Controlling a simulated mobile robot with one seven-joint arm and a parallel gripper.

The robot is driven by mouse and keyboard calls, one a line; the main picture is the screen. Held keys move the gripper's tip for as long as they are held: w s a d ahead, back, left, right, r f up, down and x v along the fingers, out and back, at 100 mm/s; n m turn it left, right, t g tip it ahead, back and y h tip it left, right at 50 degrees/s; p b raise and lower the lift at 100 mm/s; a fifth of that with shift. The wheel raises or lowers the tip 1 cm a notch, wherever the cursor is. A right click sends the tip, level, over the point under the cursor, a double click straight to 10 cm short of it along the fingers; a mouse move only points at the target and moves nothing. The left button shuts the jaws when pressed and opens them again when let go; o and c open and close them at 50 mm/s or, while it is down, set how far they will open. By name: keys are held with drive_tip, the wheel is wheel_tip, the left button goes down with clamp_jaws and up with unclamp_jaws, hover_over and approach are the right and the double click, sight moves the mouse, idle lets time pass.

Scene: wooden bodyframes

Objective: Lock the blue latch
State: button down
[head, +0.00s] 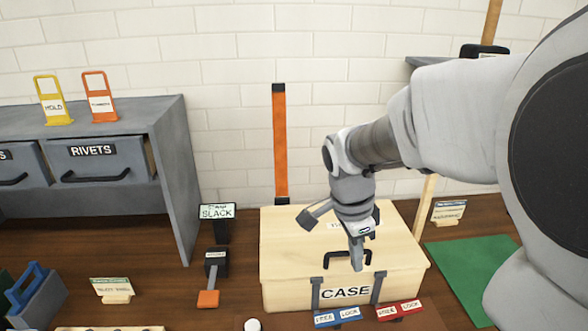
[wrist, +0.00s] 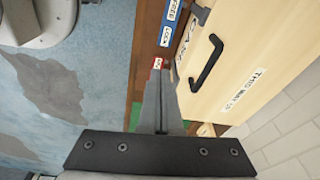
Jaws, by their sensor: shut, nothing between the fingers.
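The wooden case (head: 290,250) stands closed on the bench, with CASE on its front. A grey latch strap (head: 315,293) on its front stands above the blue FREE/LOCK plate (head: 337,317). A second strap (head: 377,289) stands above the red FREE/LOCK plate (head: 399,310). The wrist view shows the blue plate (wrist: 168,28), a grey latch part (wrist: 200,14) beside it, and a bit of the red plate (wrist: 157,63). My gripper (head: 357,266) is shut and empty, pointing down in front of the case lid; its fingertips (wrist: 158,70) overlap the red plate's edge in the wrist view.
The case's black handle (head: 348,256) is close to my fingers. A grey drawer unit (head: 175,150) stands at left, a black-and-orange lever (head: 209,285) left of the case, and a green mat (head: 470,265) at right. An orange strap (head: 280,145) hangs behind the case.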

sight(358, 313)
drive_tip(key=f+m, duration=0.1)
drive_tip(key=w+f, duration=0.1)
drive_tip(key=f, duration=0.1)
drive_tip(key=shift+w+d+m+b, duration=0.1)
drive_tip(key=shift+w+m+b, duration=0.1)
drive_tip(key=shift+m+b, duration=0.2)
drive_tip(key=d+f, duration=0.1)
drive_tip(key=f, duration=0.3)
drive_tip(key=d+f+b, duration=0.1)
drive_tip(key=f, duration=0.4)
drive_tip(key=d+f+b, duration=0.1)
drive_tip(key=f, duration=0.3)
drive_tip(key=shift+f, duration=0.3)
